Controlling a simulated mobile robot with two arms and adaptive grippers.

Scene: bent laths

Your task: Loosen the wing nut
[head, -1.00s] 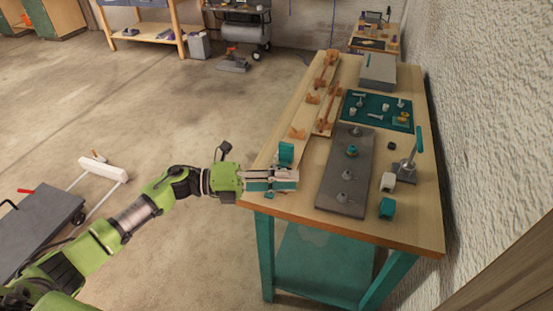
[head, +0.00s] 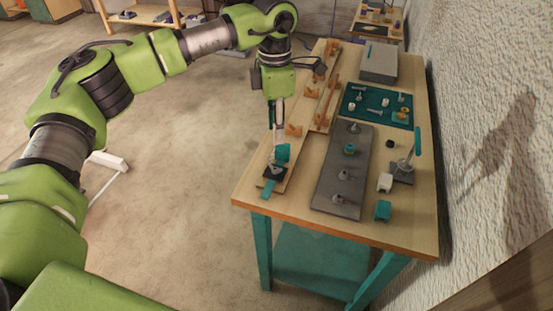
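My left gripper (head: 277,138) points down over the near left part of the workbench. Its fingers are seen nearly edge-on, so their opening cannot be told. Just below the fingers is a small dark block (head: 275,173) with a light grey piece on top, possibly the wing nut; it is too small to be sure. A teal block (head: 282,153) stands close beside the fingers, and a teal strip (head: 268,189) sticks out toward the bench's front. Whether the fingers touch anything is unclear. My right gripper is not in view.
A grey plate (head: 338,185) with several upright fittings lies on the workbench (head: 300,198). Pale laths (head: 298,147) with orange-brown blocks run along its left side.

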